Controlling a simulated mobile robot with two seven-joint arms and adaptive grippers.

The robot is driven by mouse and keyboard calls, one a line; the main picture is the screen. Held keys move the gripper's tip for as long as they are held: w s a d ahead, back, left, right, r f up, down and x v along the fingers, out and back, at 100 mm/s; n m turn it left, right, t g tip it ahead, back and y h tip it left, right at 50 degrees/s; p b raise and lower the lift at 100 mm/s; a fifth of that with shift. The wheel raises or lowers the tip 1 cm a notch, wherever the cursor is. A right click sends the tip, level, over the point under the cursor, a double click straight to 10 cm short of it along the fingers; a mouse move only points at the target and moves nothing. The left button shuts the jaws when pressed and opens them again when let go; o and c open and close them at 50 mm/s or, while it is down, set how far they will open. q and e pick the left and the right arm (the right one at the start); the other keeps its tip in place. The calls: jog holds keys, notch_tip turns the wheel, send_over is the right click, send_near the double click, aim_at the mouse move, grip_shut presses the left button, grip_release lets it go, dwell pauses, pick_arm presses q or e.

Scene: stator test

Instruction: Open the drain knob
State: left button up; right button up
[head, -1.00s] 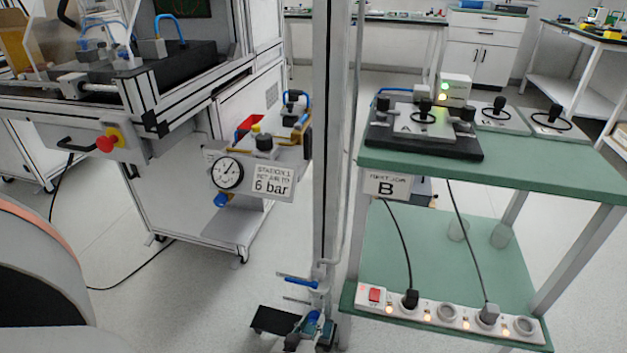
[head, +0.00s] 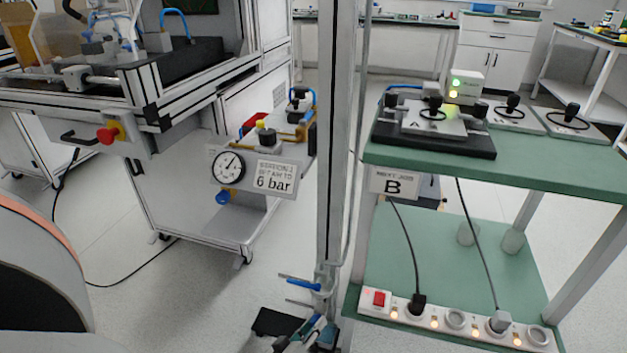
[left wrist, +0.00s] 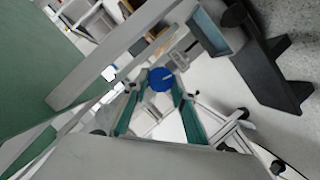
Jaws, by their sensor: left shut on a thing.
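The drain knob is a round blue knob (left wrist: 161,80) with a small pale mark on its face. In the left wrist view it sits between the tips of my left gripper (left wrist: 158,90), whose two green-padded fingers are shut on it. In the head view my left gripper (head: 313,335) is low at the bottom edge, by the foot of the grey post (head: 330,130). The knob cannot be made out clearly there. My right gripper is in neither view.
A blue lever (head: 300,284) sticks out from the post just above my left gripper. A green two-level table (head: 590,155) stands to the right, with a power strip (head: 470,325) on its lower shelf. A pressure gauge (head: 228,167) and a 6 bar sign are left of the post.

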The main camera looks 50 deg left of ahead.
pick_arm(q)
jog(key=shift+s+d+f, duration=0.1)
jog(key=o, duration=1.1)
jog(key=v, duration=1.2)
